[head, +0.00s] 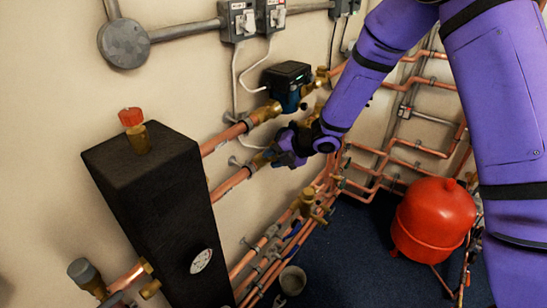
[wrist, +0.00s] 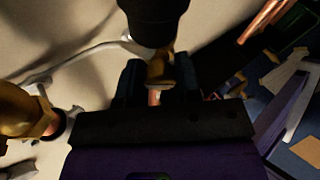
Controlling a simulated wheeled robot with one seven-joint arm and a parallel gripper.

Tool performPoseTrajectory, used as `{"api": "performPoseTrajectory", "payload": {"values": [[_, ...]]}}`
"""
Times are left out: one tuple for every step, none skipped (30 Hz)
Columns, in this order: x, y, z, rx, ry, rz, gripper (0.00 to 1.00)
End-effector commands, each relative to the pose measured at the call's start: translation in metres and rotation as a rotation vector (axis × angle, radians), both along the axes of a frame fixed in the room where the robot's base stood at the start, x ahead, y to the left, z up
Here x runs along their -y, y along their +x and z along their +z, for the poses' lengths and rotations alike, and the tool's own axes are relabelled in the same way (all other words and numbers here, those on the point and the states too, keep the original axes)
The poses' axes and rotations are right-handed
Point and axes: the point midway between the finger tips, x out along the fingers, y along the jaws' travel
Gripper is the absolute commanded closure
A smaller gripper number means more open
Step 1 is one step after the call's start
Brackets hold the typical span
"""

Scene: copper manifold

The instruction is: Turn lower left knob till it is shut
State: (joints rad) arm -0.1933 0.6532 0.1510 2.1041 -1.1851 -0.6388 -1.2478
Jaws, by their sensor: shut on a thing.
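In the wrist view my gripper (wrist: 160,82) has one dark finger on each side of a brass piece (wrist: 159,68). A dark round part (wrist: 153,20) stands just beyond the fingertips; I cannot tell whether it belongs to this valve. The knob's turn angle cannot be read.
A pump with a black head (head: 287,76) sits close above my gripper. A tall black block (head: 150,205) with a gauge stands left. Copper pipes (head: 405,160) line the wall on the right. A red tank (head: 433,218) stands on the blue floor, with a grey bucket (head: 292,281) lower down.

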Motion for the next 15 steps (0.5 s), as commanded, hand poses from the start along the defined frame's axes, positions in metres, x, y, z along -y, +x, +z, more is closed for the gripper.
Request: {"api": "performPoseTrajectory", "payload": {"values": [[0.0003,-0.0007,-0.0008,-0.001,-0.002,0.001,0.62],[0.0003,-0.0007,-0.0008,-0.001,-0.002,0.001,0.55],[0.0002,-0.0006,-0.0007,-0.001,-0.001,0.001,0.45],[0.0002,-0.0005,-0.0007,-0.001,-0.001,0.001,0.43],[0.0002,-0.0005,-0.0006,-0.001,-0.001,0.001,0.43],[0.0001,-0.0004,-0.0006,-0.001,-0.001,0.001,0.43],[0.0001,-0.0004,-0.0005,-0.001,-0.001,0.001,0.43],[0.0001,-0.0004,-0.0005,-0.002,0.0,0.0,0.43],[0.0001,-0.0003,-0.0004,-0.002,0.0,0.0,0.43],[0.0001,-0.0003,-0.0003,-0.002,0.0,0.0,0.43],[0.0002,-0.0003,-0.0002,-0.001,-0.001,-0.001,0.43],[0.0008,-0.0004,0.0003,-0.001,0.0,-0.001,0.43],[0.0017,-0.0007,0.0011,0.0,0.0,0.0,0.43],[0.003,-0.0009,0.0023,0.001,0.0,-0.001,0.43],[0.0055,-0.0016,0.0044,0.001,0.0,-0.001,0.43]]}}
